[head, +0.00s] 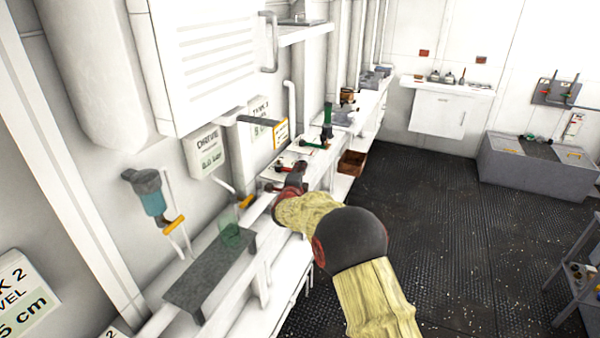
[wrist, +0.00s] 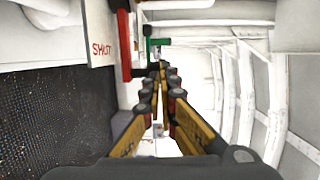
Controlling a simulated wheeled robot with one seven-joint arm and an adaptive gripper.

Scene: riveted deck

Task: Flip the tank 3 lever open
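In the head view my arm reaches over the white wall bench, and my gripper (head: 288,180) is beside small lever valves there. A red lever (wrist: 125,45) stands beside a plate marked "SHUT" (wrist: 102,50) in the wrist view, left of the fingertips. A green lever (wrist: 158,42) shows just beyond the fingertips; it also shows in the head view (head: 318,143). My gripper (wrist: 158,70) looks shut, its fingertips together with nothing seen between them. I cannot read which lever belongs to tank 3. Contact with a lever cannot be told.
A grey stand (head: 205,275) with a greenish clear cup (head: 230,233) is at the bench's near end. A brown box (head: 351,163) sits on the lower shelf. A wall cabinet (head: 210,60) overhangs the bench. The dark floor (head: 440,220) to the right is open.

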